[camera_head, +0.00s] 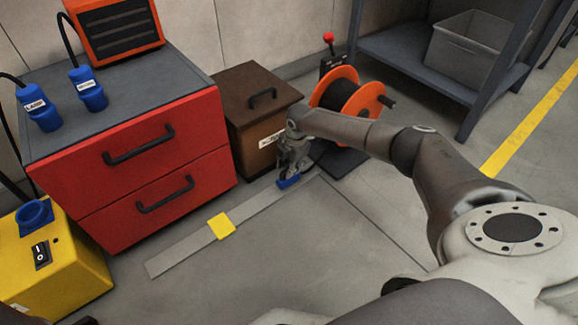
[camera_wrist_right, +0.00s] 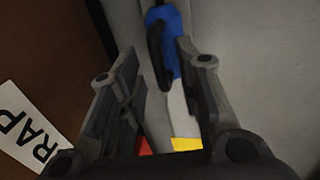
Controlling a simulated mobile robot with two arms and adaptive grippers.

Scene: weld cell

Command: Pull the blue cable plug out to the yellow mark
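The blue cable plug (camera_head: 289,182) lies low at the far end of a pale floor strip, beside the brown box. It also shows in the right wrist view (camera_wrist_right: 172,42), with a dark curved piece along its left side. My right gripper (camera_head: 292,168) points down just above the plug. In the right wrist view its two fingers (camera_wrist_right: 158,62) stand apart on either side of the plug; contact cannot be told. The yellow mark (camera_head: 221,226) crosses the strip nearer to me; its edge also shows in the right wrist view (camera_wrist_right: 187,144). My left gripper is not seen.
A red drawer cabinet (camera_head: 150,165) with two other blue plugs (camera_head: 88,90) on top stands left. The brown box (camera_head: 250,85) and an orange cable reel (camera_head: 345,92) flank the gripper. A yellow unit (camera_head: 75,268) sits lower left. Floor right of the strip is clear.

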